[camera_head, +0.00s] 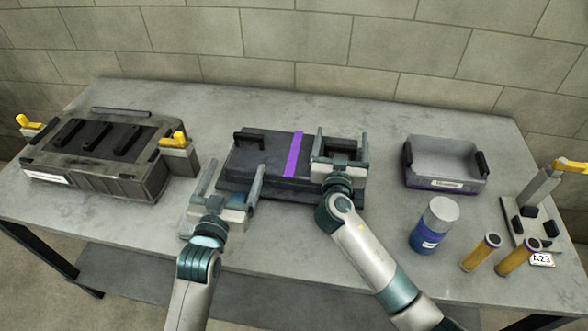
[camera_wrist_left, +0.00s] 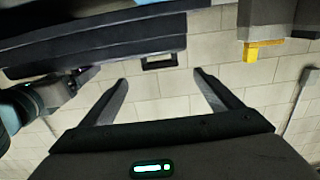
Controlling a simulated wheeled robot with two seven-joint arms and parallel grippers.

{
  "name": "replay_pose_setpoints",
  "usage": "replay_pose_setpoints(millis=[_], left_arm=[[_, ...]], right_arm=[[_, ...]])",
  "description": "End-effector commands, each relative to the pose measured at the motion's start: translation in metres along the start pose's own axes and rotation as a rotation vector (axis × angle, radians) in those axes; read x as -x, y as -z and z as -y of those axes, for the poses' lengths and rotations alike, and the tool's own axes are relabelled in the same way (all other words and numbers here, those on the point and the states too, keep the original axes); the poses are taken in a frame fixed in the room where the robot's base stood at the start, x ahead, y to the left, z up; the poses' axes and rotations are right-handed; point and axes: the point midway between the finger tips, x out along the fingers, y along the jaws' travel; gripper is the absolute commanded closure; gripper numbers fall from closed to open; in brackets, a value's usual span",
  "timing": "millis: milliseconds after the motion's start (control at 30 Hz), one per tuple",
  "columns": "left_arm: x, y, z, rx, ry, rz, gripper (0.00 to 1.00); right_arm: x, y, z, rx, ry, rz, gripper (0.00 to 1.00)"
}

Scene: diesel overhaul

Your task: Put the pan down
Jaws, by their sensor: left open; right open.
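A dark, flat, box-like pan (camera_head: 264,165) with a purple stripe across it rests on the middle of the table. Its black left handle (camera_head: 250,136) is clear of both grippers. My left gripper (camera_head: 230,178) is open and empty, in front of the pan's left end. In the left wrist view the same gripper (camera_wrist_left: 160,80) has its fingers spread, with the pan (camera_wrist_left: 100,32) and its handle (camera_wrist_left: 160,62) beyond. My right gripper (camera_head: 341,140) is open over the pan's right end. It hides that end, so I cannot tell if its fingers touch the pan.
A dark engine-like block (camera_head: 92,150) with yellow clamps stands left. To the right are a grey tray (camera_head: 446,184) with black handles, a blue bottle (camera_head: 433,226), two amber cylinders (camera_head: 481,252) and a stand (camera_head: 538,192). The table's (camera_head: 300,275) front left is fairly clear.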

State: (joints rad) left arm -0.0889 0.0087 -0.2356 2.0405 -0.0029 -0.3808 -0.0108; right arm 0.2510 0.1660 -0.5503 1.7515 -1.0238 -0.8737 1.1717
Motion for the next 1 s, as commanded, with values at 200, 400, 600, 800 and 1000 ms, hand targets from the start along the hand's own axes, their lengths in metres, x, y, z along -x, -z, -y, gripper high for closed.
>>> replay_pose_setpoints(millis=[200,400,600,800,1000], left_arm=[[0.015,0.0,0.0,0.0,0.0,-0.001,0.15],[0.016,0.0,0.0,0.0,0.0,0.0,0.15],[0.016,0.0,0.0,0.0,0.0,-0.001,0.15],[0.016,0.0,0.0,0.0,0.0,-0.001,0.15],[0.016,0.0,0.0,0.0,0.0,-0.001,0.15]], right_arm=[[0.0,0.0,0.0,0.0,0.0,0.0,0.15],[0.0,0.0,0.0,0.0,0.0,0.0,0.15],[0.001,0.0,0.0,0.0,0.0,0.0,0.15],[0.011,-0.001,0.0,0.0,0.0,0.001,0.15],[0.037,-0.002,0.0,-0.003,0.0,0.004,0.15]])
